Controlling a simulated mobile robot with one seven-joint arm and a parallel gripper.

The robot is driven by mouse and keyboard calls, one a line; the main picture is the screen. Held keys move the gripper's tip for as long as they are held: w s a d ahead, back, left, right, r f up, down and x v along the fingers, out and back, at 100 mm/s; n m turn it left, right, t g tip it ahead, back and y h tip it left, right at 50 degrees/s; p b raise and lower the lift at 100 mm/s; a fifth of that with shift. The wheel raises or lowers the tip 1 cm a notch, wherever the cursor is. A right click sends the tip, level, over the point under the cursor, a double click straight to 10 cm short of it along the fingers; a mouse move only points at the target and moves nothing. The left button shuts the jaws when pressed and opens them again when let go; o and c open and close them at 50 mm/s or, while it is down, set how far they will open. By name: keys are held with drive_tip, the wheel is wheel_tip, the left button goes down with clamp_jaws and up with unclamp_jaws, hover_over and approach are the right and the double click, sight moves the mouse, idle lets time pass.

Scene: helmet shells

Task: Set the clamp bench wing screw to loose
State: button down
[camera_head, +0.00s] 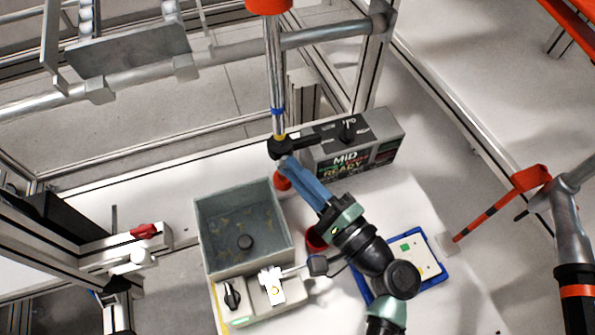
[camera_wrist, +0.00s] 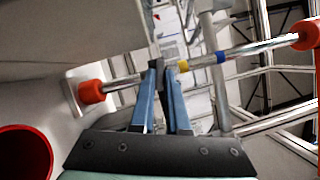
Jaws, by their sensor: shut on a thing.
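My gripper (camera_head: 284,160) is shut on a black collar (camera_head: 279,147) on an upright steel rod (camera_head: 276,85). The collar has a short black lever pointing right and sits at the rod's yellow ring, below the blue ring. In the wrist view, my blue fingers (camera_wrist: 163,72) close at the rod beside the yellow ring, and they hide part of the collar. A small red wing-shaped part (camera_head: 143,230) sits on a grey block at the left, apart from my gripper. I cannot tell for certain which part is the clamp bench wing screw.
A grey box (camera_head: 388,152) with a black knob and a display reading MID and READY stands right of the rod. An open grey bin (camera_head: 215,262), a switch unit (camera_head: 263,300) and a blue-rimmed tray (camera_head: 421,277) are near my arm. A red cup (camera_wrist: 22,155) shows in the wrist view.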

drive_tip(key=m+t, duration=0.1)
drive_tip(key=m, duration=0.1)
drive_tip(key=m+t, duration=0.1)
drive_tip(key=m, duration=0.2)
drive_tip(key=shift+a+f+m+b, duration=0.1)
drive_tip(key=shift+a+m+b, duration=0.05)
drive_tip(key=shift+m+b, duration=0.15)
drive_tip(key=shift+h, duration=0.3)
drive_tip(key=c, duration=0.9)
unclamp_jaws()
